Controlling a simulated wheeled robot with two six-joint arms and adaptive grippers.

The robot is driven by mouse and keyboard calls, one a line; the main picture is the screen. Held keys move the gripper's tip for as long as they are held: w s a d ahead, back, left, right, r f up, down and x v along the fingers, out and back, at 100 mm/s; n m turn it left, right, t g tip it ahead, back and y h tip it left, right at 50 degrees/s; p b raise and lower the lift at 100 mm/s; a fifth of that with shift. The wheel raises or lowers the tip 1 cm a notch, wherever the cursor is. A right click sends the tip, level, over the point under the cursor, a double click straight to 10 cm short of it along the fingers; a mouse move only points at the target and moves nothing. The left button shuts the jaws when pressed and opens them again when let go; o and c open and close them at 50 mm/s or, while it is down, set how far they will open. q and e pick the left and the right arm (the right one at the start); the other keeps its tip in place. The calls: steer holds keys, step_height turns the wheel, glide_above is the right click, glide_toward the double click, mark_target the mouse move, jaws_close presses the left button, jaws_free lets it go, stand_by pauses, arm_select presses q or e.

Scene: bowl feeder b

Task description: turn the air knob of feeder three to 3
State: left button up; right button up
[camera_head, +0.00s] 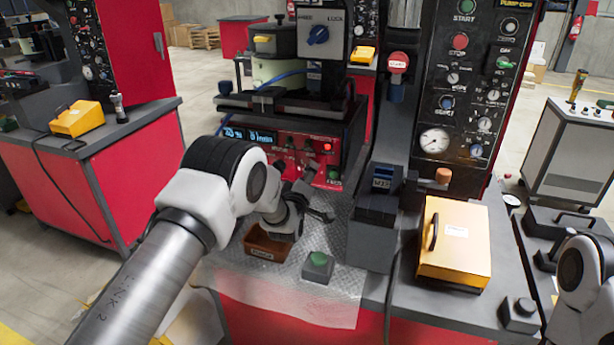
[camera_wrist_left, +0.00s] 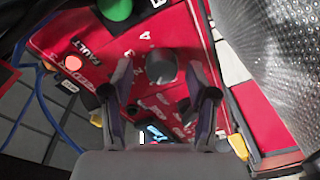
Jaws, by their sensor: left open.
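In the left wrist view a round grey knob (camera_wrist_left: 161,68) stands on a red panel (camera_wrist_left: 95,35), with printed 4, 3 and 2 beside it. My left gripper (camera_wrist_left: 159,75) is open, with one finger on each side of the knob; I cannot tell whether they touch it. The knob's pointer is not readable. In the head view my left gripper (camera_head: 308,192) is in front of the feeder's red control panel (camera_head: 262,150), and my arm and gripper partly hide its lower controls. My right arm shows at the right edge, but its gripper is not in view.
A brown bin (camera_head: 262,246) and a green button box (camera_head: 318,266) sit just below my left wrist. A yellow box (camera_head: 455,245) and a pressure gauge (camera_head: 434,141) are to the right. In the wrist view a green button (camera_wrist_left: 116,9) and lit fault lamp (camera_wrist_left: 72,63) are near.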

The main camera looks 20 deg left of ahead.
arm_select(q)
jaws_close()
steer(key=shift+f, duration=0.1)
steer(key=shift+m+t+h+b, duration=0.35)
steer(key=shift+m+b, duration=2.75)
steer(key=shift+m, duration=1.6)
steer(key=shift+m+t+h+b, duration=0.25)
steer(key=shift+m+h+b, duration=0.2)
steer(key=shift+m+b, duration=3.45)
steer(key=shift+m+p, duration=0.85)
steer(key=shift+m, duration=0.05)
